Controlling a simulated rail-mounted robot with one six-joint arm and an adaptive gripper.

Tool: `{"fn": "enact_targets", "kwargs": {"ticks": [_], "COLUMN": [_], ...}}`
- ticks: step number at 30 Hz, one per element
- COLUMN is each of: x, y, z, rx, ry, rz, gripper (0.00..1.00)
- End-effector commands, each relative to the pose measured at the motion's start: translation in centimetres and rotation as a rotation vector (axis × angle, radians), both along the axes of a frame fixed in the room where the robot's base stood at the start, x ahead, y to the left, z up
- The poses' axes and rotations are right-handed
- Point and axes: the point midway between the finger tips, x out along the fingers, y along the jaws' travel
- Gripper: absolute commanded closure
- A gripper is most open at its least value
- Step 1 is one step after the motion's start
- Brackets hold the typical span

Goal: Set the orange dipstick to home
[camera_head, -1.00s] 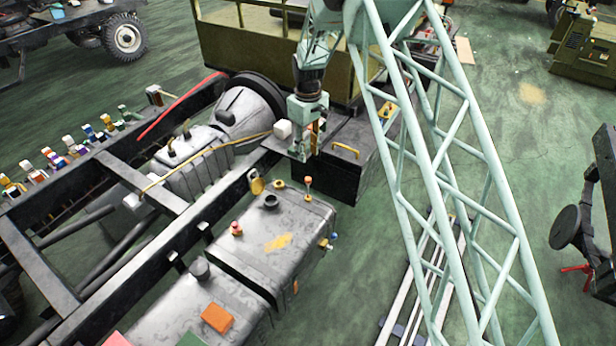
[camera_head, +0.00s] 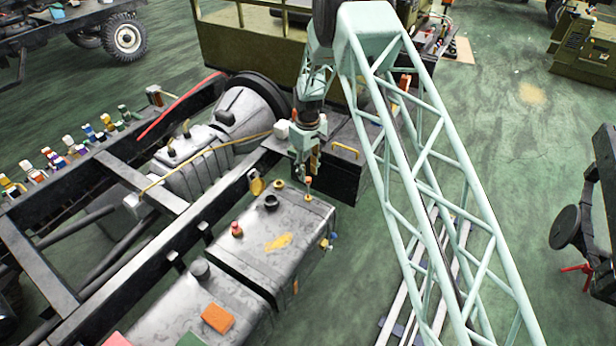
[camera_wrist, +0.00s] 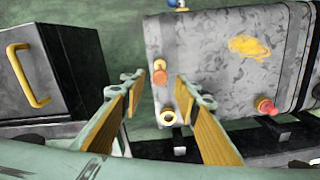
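The orange dipstick (camera_head: 308,187) stands upright at the far right corner of the grey tank (camera_head: 290,232). In the wrist view the orange dipstick (camera_wrist: 159,72) shows beyond and between my fingertips, near the edge of the tank (camera_wrist: 210,45). My gripper (camera_head: 306,173) is just above the dipstick in the head view. In the wrist view my gripper (camera_wrist: 157,82) is open, with a wide gap between its tan-padded fingers. No contact with the dipstick is visible. The lower end of the dipstick is hidden in the tank.
A blue-knobbed fitting (camera_head: 332,237) sticks out of the tank's right side. A black box with a yellow handle (camera_head: 345,151) stands behind. The chassis rail (camera_head: 190,232) runs along the left.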

Motion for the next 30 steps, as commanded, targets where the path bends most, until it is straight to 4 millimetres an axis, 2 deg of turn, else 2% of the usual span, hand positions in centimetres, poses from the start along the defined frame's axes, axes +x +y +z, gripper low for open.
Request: {"fn": "enact_targets", "kwargs": {"ticks": [3, 9, 21, 30], "x": [0.0, 0.0, 0.0, 0.0], "y": [0.0, 0.0, 0.0, 0.0], "z": [-1.2, -2.2, -2.5, -2.5], "rx": [0.000, 0.000, 0.000, 0.000], "ry": [0.000, 0.000, 0.000, 0.000], "rz": [0.000, 0.000, 0.000, 0.000], "gripper": [0.71, 0.71, 0.71, 0.97]}}
